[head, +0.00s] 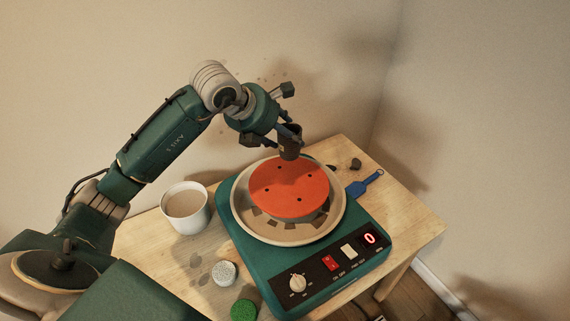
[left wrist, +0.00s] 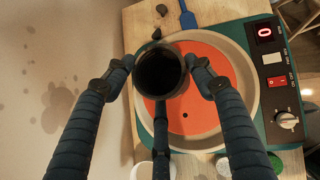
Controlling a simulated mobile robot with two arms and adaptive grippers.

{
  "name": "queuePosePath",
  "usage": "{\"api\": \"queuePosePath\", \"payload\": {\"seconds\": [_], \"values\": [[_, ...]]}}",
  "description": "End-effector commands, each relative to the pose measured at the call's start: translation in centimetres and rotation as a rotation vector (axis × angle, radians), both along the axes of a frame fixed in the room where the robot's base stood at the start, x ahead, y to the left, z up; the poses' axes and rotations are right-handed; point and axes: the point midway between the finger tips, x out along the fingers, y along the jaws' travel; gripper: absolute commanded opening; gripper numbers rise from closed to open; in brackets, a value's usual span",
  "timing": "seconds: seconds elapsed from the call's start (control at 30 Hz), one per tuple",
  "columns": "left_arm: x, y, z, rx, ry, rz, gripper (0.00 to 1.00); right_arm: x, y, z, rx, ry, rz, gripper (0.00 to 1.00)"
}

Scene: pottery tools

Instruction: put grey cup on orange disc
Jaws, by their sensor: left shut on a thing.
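The grey cup (left wrist: 161,73) is dark and upright in the left wrist view, its opening facing the camera. My left gripper (left wrist: 160,75) is shut on it, with a finger on each side. In the head view the cup (head: 290,143) is over the far edge of the orange disc (head: 290,187), and my left gripper (head: 284,135) is just behind it. The orange disc lies flat in the round pan of the green pottery wheel (head: 320,264). I cannot tell whether the cup touches the disc. My right gripper is not in view.
A white cup (head: 186,207) with pale liquid stands left of the wheel. A white round piece (head: 224,273) and a green sponge (head: 243,310) lie in front. A blue tool (head: 364,184) and dark lumps (head: 355,164) lie behind right. The table's right corner is clear.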

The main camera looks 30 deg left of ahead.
Motion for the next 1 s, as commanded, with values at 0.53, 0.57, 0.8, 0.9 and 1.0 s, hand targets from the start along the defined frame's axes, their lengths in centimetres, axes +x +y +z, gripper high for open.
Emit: {"api": "queuePosePath", "payload": {"seconds": [0.53,0.57,0.8,0.9,1.0], "values": [[-0.1,-0.1,-8.6,-0.003,0.003,0.001,0.22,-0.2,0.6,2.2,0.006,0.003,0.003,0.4],[0.0,-0.1,-9.0,-0.003,0.001,0.0,0.22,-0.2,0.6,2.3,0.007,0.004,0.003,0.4],[0.1,0.0,-10.8,0.0,-0.005,-0.001,0.22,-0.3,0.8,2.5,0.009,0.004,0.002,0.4],[0.1,0.0,-10.8,0.0,-0.004,-0.001,0.22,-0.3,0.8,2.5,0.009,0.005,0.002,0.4],[0.1,0.0,-10.9,0.0,-0.004,-0.001,0.22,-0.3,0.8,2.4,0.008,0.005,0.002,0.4]]}}
